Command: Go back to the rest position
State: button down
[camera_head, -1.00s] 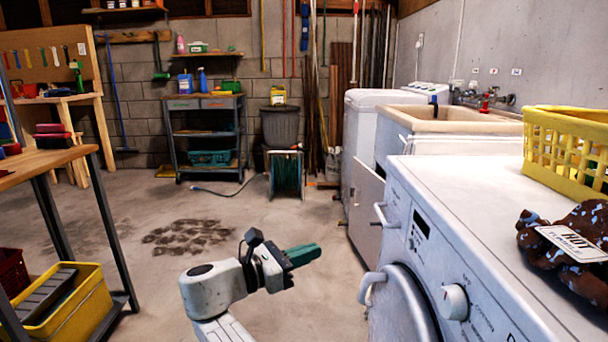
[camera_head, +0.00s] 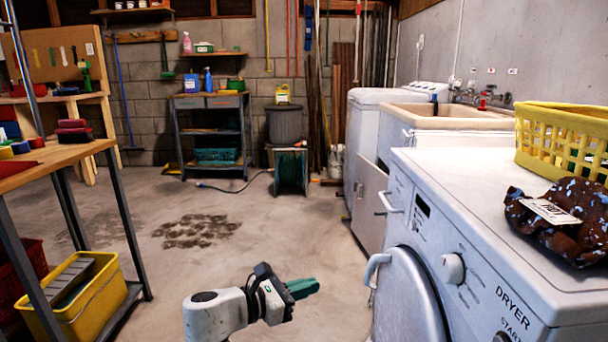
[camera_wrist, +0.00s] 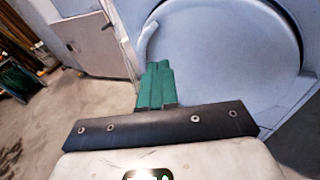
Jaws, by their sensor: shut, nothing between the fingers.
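My gripper (camera_head: 304,288) is low in the head view, over the concrete floor and left of the dryer's door. Its green fingers are closed together with nothing between them. In the wrist view my gripper (camera_wrist: 158,72) points toward the round door (camera_wrist: 225,60) of the dryer. The fingertips overlap the door's handle in that picture; I cannot tell whether they touch it. The white dryer (camera_head: 480,230) fills the right side of the head view, its door (camera_head: 408,300) appearing shut.
On the dryer lie a brown patterned cloth with a tag (camera_head: 575,215) and a yellow basket (camera_head: 570,140). A sink (camera_head: 450,115) stands beyond. At left is a workbench (camera_head: 60,155) with a yellow crate (camera_head: 100,310) below. The floor (camera_head: 260,230) ahead is clear.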

jog(key=s+d+f+m+g+y+b, duration=0.1)
jog(key=s+f+m+g+y, duration=0.15)
jog(key=s+f, duration=0.5)
jog(key=s+d+f+m+g+y, duration=0.2)
jog(key=s+f+y, duration=0.15)
jog(key=f, duration=0.75)
jog(key=s+d+f+m+g+y+b, duration=0.1)
jog(key=s+f+m+g+y, duration=0.15)
jog(key=s+f, duration=0.55)
jog(key=s+d+f+m+g+y+b, duration=0.1)
jog(key=s+d+f+m+y, duration=0.1)
jog(key=s+d+m, duration=0.55)
jog(key=s+d+f+m+y+b, duration=0.1)
jog(key=s+d+f+m+y, duration=0.3)
jog(key=s+d, duration=0.6)
jog(key=s+d+r+m, duration=0.6)
jog(key=s+r, duration=0.1)
jog(key=s, duration=0.3)
notch_tip(320, 180, up, 37)
jog(key=p, duration=3.8)
jog(key=shift+w+a+h, duration=0.2)
jog(key=shift+w+h, duration=0.05)
jog(key=shift+h, duration=0.2)
jog(key=shift+f, duration=0.1)
